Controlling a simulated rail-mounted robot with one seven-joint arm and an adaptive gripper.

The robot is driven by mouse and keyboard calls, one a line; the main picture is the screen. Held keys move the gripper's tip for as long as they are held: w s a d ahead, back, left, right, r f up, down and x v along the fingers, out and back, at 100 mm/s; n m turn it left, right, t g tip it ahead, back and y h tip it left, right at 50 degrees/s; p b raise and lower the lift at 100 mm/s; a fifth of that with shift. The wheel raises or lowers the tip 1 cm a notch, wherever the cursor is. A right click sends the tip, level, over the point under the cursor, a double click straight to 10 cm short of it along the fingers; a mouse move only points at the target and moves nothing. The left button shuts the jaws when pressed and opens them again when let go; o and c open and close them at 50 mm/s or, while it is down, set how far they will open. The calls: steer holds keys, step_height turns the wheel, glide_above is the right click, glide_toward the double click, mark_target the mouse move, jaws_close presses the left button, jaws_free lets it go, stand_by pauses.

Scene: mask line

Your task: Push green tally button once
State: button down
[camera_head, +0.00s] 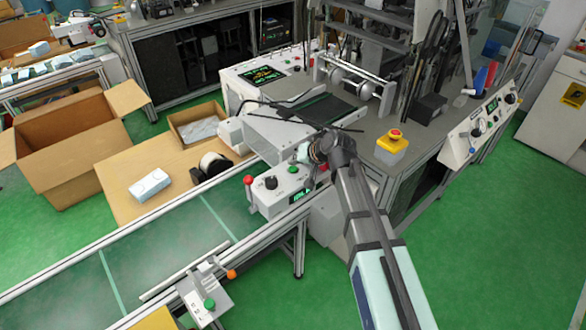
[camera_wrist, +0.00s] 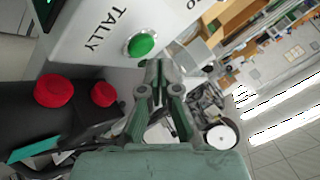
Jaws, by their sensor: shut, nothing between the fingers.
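The green tally button (camera_wrist: 141,45) is a round domed cap on a white panel, beside the printed word TALLY, in the wrist view. In the head view a small green button (camera_head: 292,169) shows on top of the white control box (camera_head: 268,205), close to my gripper. My gripper (camera_wrist: 156,66) has its fingers together and holds nothing. In the wrist view the fingertips appear just below and right of the button. I cannot tell whether they touch it; a small gap shows in the picture. In the head view my gripper (camera_head: 306,154) is above the box's far end.
The box also carries a black knob (camera_head: 270,182) and a lit display (camera_head: 301,195); a red ball-topped lever (camera_head: 248,180) stands beside it. Another green button (camera_head: 209,303) sits on a unit by the conveyor (camera_head: 150,240). A yellow-based emergency button (camera_head: 394,136) is to the right.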

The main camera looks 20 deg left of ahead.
mark_target(295, 169)
steer(key=shift+f, duration=0.1)
steer(key=shift+f+b, duration=0.35)
steer(key=shift+f+b, duration=0.35)
steer(key=shift+f, duration=0.05)
stand_by(0.8)
steer(key=shift+r, duration=0.1)
steer(key=shift+r+p, duration=0.45)
steer(key=shift+r, duration=0.3)
steer(key=shift+r+p, duration=1.3)
steer(key=shift+r, duration=1.2)
